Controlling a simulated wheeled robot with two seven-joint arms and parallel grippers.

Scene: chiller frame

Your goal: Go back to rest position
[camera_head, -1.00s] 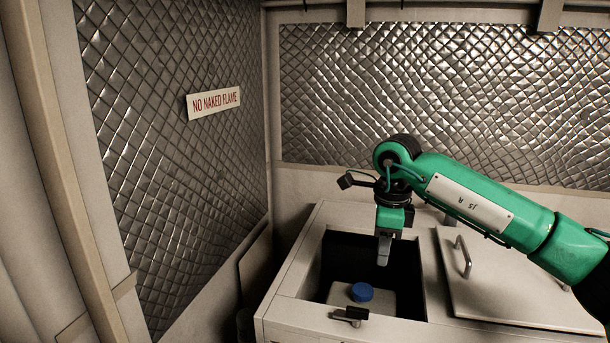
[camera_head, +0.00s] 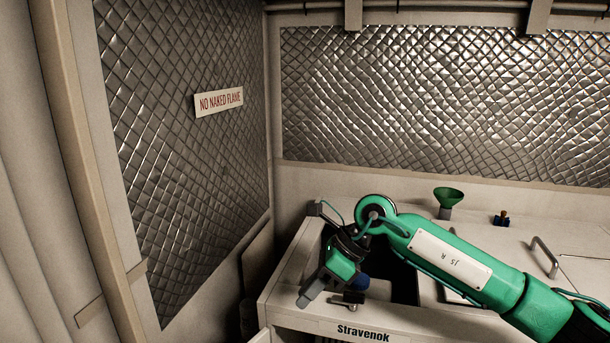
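My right arm comes in from the right, and its gripper (camera_head: 309,291) hangs tilted down over the front left rim of the open chiller (camera_head: 290,312). No held thing shows at the fingertips. My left gripper is not in view.
A lid with a metal handle (camera_head: 545,258) lies right of the opening. A green funnel (camera_head: 448,196) and a small dark blue item (camera_head: 501,218) stand behind. Quilted metal walls (camera_head: 440,95) close the back and left.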

